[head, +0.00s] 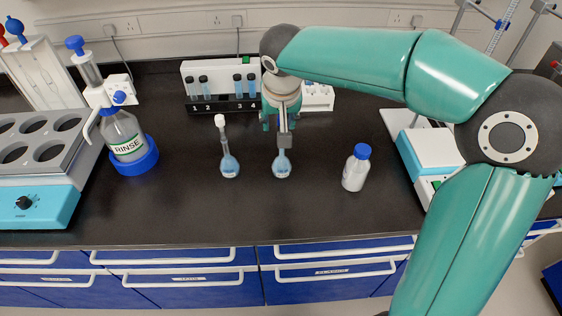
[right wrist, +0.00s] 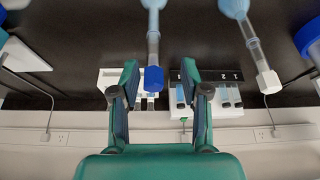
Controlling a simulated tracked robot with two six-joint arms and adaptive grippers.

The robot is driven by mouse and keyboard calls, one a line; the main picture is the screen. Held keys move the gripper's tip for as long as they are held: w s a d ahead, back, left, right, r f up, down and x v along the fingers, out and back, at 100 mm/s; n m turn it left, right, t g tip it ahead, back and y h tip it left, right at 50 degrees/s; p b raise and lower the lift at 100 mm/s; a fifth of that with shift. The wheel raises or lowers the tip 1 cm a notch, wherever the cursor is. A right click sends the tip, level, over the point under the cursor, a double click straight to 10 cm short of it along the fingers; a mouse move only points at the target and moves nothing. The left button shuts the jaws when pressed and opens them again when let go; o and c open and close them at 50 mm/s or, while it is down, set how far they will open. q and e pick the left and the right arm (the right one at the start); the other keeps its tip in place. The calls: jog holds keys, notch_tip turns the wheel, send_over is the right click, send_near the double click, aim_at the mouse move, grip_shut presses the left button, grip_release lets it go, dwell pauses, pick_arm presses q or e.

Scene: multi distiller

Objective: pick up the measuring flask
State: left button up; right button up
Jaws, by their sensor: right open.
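Two long-necked flasks with pale blue liquid stand upright on the black bench. One, with a white cap, is the left flask (head: 229,163); its cap shows at the right of the wrist view (right wrist: 268,81). The other flask (head: 281,165) stands under my right gripper (head: 283,130), its upper part hidden in the head view. I cannot tell which flask the task names. My left gripper is not in view.
A white bottle with a blue cap (head: 356,168) stands to the right. A numbered vial rack (head: 222,104) is behind. A RINSE bottle (head: 124,137) in a blue holder and a block with round wells (head: 38,190) are left. The front middle bench is clear.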

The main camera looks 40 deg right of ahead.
jog(key=shift+d+p+x, duration=0.15)
jog(key=shift+p+x, duration=0.1)
jog(key=shift+x, duration=1.15)
jog(key=shift+d+p+x, duration=0.2)
jog(key=shift+p+x, duration=0.05)
jog(key=shift+x, duration=1.1)
jog(key=shift+s+r, duration=0.1)
grip_shut()
